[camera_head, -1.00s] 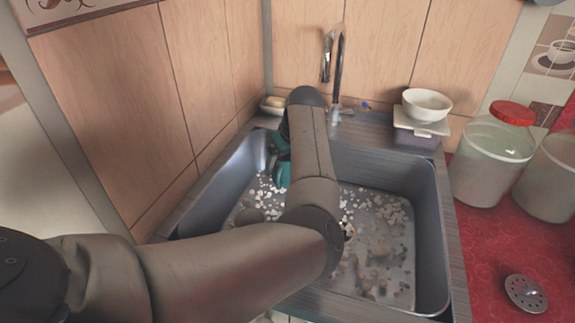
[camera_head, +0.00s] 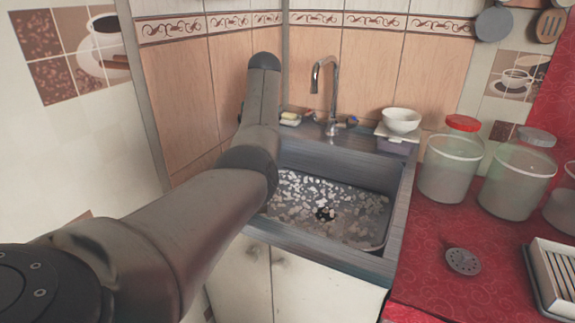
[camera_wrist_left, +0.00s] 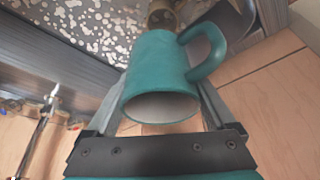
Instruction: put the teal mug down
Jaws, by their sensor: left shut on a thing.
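The teal mug (camera_wrist_left: 160,75) fills the middle of the left wrist view. Its open mouth faces the camera and its handle is at the upper right. My left gripper (camera_wrist_left: 160,92) is shut on the mug, one finger on each side. In the head view my left arm hides both the gripper and the mug. The speckled sink (camera_head: 345,235) shows in the head view, and part of it is behind the mug in the wrist view. My right gripper is in neither view.
A tap (camera_head: 333,95) rises behind the sink. A white bowl (camera_head: 401,120) stands at its back right corner. Glass jars (camera_head: 450,170) stand on the red counter (camera_head: 430,285), with a round metal strainer (camera_head: 462,261) nearer the front. Red counter around the strainer is clear.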

